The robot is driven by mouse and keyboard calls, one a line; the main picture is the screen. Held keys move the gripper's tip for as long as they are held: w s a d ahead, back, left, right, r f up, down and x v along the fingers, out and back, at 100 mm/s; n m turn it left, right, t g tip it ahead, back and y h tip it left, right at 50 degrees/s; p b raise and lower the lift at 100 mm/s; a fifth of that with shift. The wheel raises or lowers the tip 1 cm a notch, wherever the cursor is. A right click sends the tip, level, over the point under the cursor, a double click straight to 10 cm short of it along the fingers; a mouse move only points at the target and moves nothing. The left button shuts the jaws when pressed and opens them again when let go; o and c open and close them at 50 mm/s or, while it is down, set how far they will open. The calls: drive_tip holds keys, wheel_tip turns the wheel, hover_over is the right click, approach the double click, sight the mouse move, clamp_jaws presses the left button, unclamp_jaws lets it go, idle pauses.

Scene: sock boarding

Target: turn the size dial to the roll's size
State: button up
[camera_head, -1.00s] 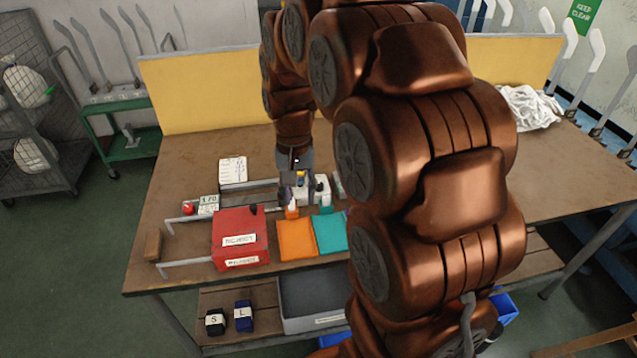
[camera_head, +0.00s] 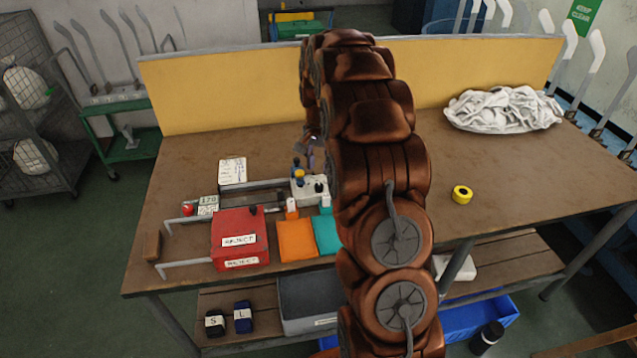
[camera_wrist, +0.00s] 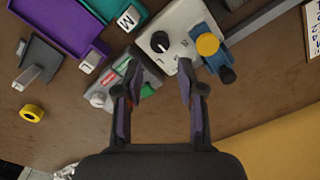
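A black dial (camera_wrist: 160,42) sits on a white control box (camera_wrist: 178,25) in the wrist view; printed marks lie beside it, but its setting is too small to read. In the head view the dial (camera_head: 319,187) is at the right of the box (camera_head: 308,194). My gripper (camera_wrist: 158,85) is open and empty, its two fingers apart below the dial in the wrist picture, not touching it. In the head view my gripper (camera_head: 313,148) is partly hidden behind my arm, above and behind the box. Which roll the task means is unclear.
A yellow-capped knob (camera_wrist: 208,44) stands beside the dial. A red reject bin (camera_head: 240,236), an orange tray (camera_head: 296,240) and a teal tray (camera_head: 327,233) are in front. A yellow ring (camera_head: 462,194) and white cloth heap (camera_head: 503,108) lie right, with bare table between.

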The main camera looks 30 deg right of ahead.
sight(319, 185)
drive_tip(key=shift+f+p, duration=1.15)
drive_tip(key=shift+f, duration=2.5)
clamp_jaws()
